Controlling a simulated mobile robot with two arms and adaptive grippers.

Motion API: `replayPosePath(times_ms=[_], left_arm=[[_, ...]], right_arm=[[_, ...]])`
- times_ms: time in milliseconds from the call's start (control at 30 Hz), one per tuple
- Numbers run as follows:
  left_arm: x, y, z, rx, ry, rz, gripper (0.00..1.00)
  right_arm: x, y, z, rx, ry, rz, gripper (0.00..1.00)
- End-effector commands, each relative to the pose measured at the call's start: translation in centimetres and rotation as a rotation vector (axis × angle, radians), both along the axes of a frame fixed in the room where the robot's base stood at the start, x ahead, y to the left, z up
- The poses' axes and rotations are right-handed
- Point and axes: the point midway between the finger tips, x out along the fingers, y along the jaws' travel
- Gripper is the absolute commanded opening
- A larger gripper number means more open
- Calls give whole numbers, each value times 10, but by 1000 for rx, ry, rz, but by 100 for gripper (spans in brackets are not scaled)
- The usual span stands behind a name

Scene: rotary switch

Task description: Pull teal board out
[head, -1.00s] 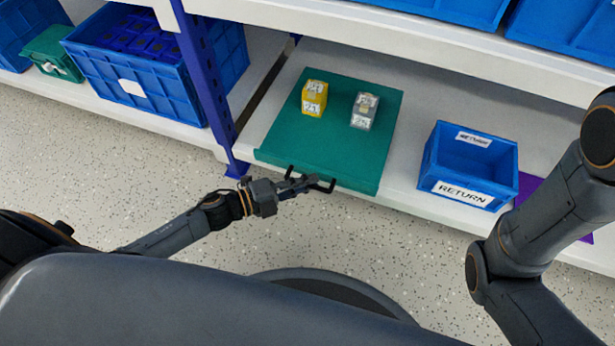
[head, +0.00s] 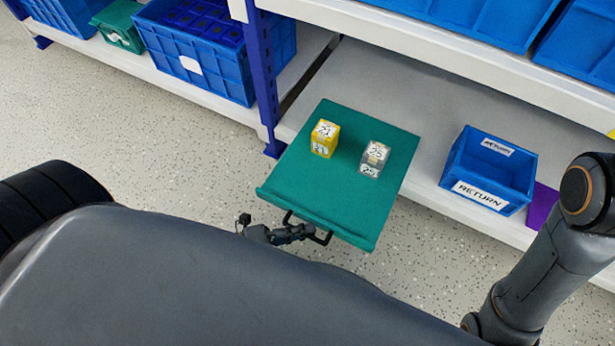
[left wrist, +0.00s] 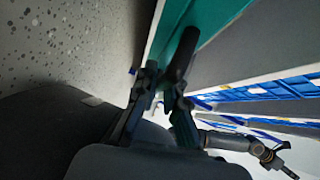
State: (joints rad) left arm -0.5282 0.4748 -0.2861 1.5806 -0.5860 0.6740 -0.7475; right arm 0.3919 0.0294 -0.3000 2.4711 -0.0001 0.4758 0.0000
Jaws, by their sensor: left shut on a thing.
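The teal board (head: 330,195) sticks out over the front edge of the lower shelf, with its back part still on the shelf. A yellow block marked 21 (head: 324,138) and a grey block marked 25 (head: 374,158) stand on it. A black handle (head: 322,239) is on its front edge. My left gripper (head: 305,232) is shut on the handle; in the left wrist view its fingers (left wrist: 165,95) are close to the teal board (left wrist: 210,20).
A blue RETURN bin (head: 487,170) stands on the shelf right of the board, beside a purple piece (head: 541,206). A blue shelf post (head: 262,80) rises left of the board. Blue crates (head: 205,60) stand at the left. Bare shelf lies behind the board.

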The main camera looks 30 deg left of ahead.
Motion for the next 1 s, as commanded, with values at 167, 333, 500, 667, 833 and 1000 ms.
replayPosePath(times_ms=[167,333,500,667,833,1000], left_arm=[[-3,1,0,2,0,2,0],[-3,1,0,2,0,2,0],[-3,1,0,2,0,2,16],[-3,1,0,2,0,1,20],[-3,1,0,0,0,1,20],[-14,12,1,2,3,1,20]], right_arm=[[1,0,0,0,3,1,40],[1,0,-1,0,2,1,40],[1,0,-1,0,2,1,40],[1,0,-1,0,2,1,40],[2,0,-1,0,8,-1,40],[2,0,-1,0,7,-1,40]])
